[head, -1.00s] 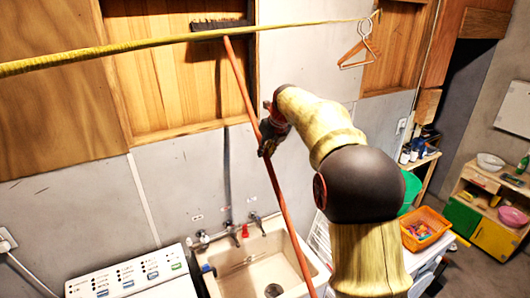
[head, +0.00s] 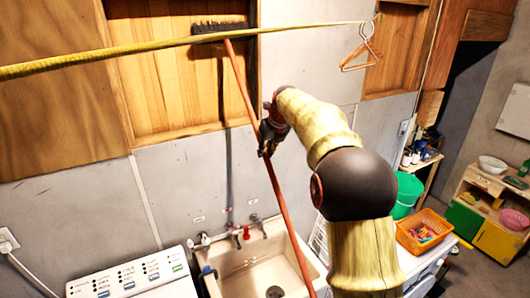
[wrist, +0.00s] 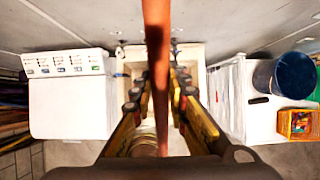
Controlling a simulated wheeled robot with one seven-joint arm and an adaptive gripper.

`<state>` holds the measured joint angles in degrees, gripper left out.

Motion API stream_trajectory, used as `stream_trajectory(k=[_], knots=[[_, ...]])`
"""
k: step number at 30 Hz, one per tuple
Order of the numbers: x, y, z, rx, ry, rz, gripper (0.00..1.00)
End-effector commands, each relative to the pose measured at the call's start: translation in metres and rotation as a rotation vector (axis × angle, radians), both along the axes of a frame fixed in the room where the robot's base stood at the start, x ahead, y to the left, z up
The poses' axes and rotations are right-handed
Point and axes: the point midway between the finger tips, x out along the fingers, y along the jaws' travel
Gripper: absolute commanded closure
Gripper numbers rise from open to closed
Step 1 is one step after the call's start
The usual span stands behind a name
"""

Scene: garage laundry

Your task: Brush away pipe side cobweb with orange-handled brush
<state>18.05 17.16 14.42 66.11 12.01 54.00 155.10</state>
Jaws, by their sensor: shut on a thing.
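The orange-handled brush (head: 281,200) is a long orange pole with a dark bristle head (head: 220,28) at its top. The pole slants from the sink area up and left, and the head shows behind the yellow line against the wood wall panel. My gripper (head: 270,136) is shut on the pole partway up. In the wrist view the pole (wrist: 157,40) runs up between the two fingers (wrist: 158,95). I cannot make out a cobweb; the dark vertical pipe or its shadow (head: 228,165) runs down the wall behind the sink.
A yellow line (head: 120,50) stretches across the front, with orange hangers (head: 360,50) at its right. Below are a sink (head: 250,265), a white washer (head: 140,278), an orange basket (head: 424,232) and a green bucket (head: 408,192). A low shelf unit (head: 487,205) stands right.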

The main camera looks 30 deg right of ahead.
Motion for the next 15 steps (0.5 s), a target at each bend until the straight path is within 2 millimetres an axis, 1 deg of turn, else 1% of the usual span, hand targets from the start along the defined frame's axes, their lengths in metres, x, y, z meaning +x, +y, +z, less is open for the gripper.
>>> stream_trajectory(k=[9, 15], knots=[[0.0, -0.014, 0.002, -0.001, -0.003, 0.0, 1.0], [0.0, -0.012, 0.002, -0.001, -0.004, 0.0, 1.0]])
